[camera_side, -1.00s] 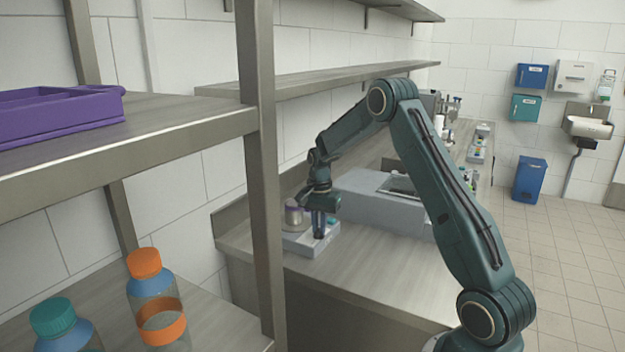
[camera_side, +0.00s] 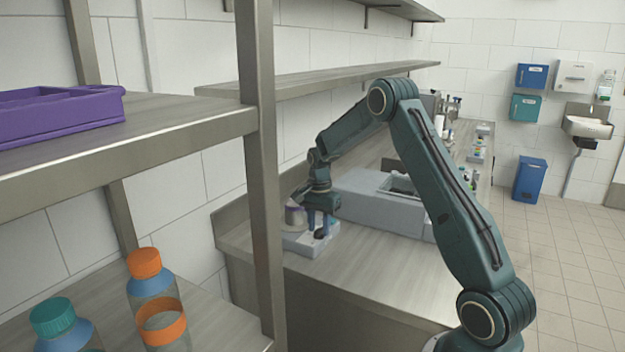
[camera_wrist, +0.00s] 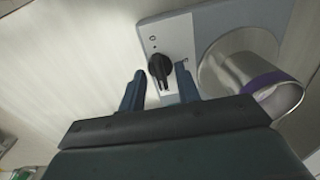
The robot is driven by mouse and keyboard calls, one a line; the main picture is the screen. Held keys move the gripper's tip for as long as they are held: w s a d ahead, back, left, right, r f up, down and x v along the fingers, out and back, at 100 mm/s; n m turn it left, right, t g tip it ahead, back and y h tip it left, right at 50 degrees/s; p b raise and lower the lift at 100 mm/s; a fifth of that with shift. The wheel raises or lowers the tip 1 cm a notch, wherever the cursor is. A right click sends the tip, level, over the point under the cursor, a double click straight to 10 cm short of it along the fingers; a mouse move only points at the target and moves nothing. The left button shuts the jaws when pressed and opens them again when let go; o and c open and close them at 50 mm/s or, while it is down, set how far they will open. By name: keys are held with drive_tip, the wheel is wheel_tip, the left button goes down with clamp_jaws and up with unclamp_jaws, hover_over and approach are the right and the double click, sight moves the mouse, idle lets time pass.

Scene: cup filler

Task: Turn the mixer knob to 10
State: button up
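The mixer (camera_side: 312,242) is a light grey box on the counter, with a metal cup (camera_side: 294,218) on its plate. In the wrist view the black knob (camera_wrist: 161,68) sits on the mixer's white panel (camera_wrist: 176,30), with small marks around it too small to read. My gripper (camera_wrist: 157,80) is open, its two blue fingers either side of the knob; I cannot tell if they touch it. The side view shows my gripper (camera_side: 318,220) low over the mixer's front. The cup (camera_wrist: 262,78), with a purple band, stands right of the fingers in the wrist view.
A larger grey box machine (camera_side: 378,205) stands just right of the mixer on the counter. The counter front (camera_side: 375,280) is clear. A shelf post (camera_side: 262,170) and bottles (camera_side: 155,300) are in the foreground.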

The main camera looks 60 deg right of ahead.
sight(319, 228)
drive_tip(key=shift+r, duration=0.15)
wheel_tip(319, 228, up, 14)
drive_tip(key=shift+f, duration=0.2)
idle(0.6)
